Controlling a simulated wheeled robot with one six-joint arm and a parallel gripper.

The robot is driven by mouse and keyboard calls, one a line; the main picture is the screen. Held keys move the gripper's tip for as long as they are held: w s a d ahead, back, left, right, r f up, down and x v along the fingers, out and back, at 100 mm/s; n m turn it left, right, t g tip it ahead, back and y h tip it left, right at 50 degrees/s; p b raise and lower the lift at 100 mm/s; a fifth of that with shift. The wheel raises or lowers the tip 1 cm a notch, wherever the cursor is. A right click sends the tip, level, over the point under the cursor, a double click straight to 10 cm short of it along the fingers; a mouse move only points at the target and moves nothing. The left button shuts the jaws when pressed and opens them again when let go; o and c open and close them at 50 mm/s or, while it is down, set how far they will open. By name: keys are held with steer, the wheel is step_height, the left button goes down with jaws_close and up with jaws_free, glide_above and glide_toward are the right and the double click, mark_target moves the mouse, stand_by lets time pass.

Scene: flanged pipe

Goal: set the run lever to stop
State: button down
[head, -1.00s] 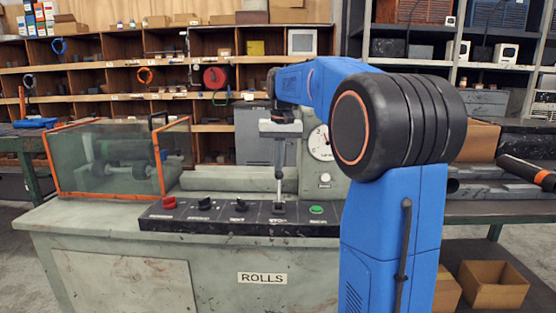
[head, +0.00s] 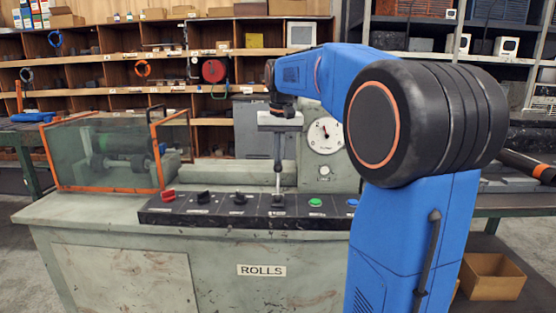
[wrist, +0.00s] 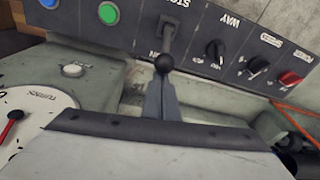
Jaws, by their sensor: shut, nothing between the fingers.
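The run lever (head: 278,184) is a thin metal rod standing on the black control panel (head: 225,213). Its black ball knob (wrist: 164,62) shows in the wrist view, with a STOP label above its slot and a partly hidden label on the opposite side. My gripper (head: 278,164) points down over the lever in the head view. In the wrist view its shut fingers (wrist: 161,88) end right by the knob. They hold nothing, and I cannot tell whether they touch it. The lever's exact tilt is hard to judge.
The panel also has a red knob (head: 168,195), black knobs (head: 239,198), a green button (head: 315,202) and a blue button (head: 352,203). A dial gauge (head: 325,135) stands behind at the right. An orange-framed clear guard (head: 105,153) is at the left.

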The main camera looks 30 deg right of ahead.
steer(key=s+a+t, duration=0.1)
steer(key=s+a+r+t+h, duration=0.1)
steer(key=s+t+h, duration=0.1)
steer(key=s, duration=0.1)
steer(key=shift+a+r+t, duration=0.2)
steer(key=shift+a+t, duration=0.2)
steer(key=shift+s+a+t+h, duration=0.7)
steer(key=shift+s+t, duration=0.1)
steer(key=shift+s, duration=0.15)
steer(key=s, duration=0.1)
steer(key=s+a+f, duration=0.1)
steer(key=shift+s+a, duration=0.2)
steer(key=shift+s, duration=0.1)
steer(key=shift+a+f, duration=0.1)
glide_toward(277, 165)
steer(key=s+a+r, duration=0.3)
steer(key=s, duration=0.1)
steer(key=shift+w+a+f, duration=0.1)
steer(key=shift+f, duration=0.1)
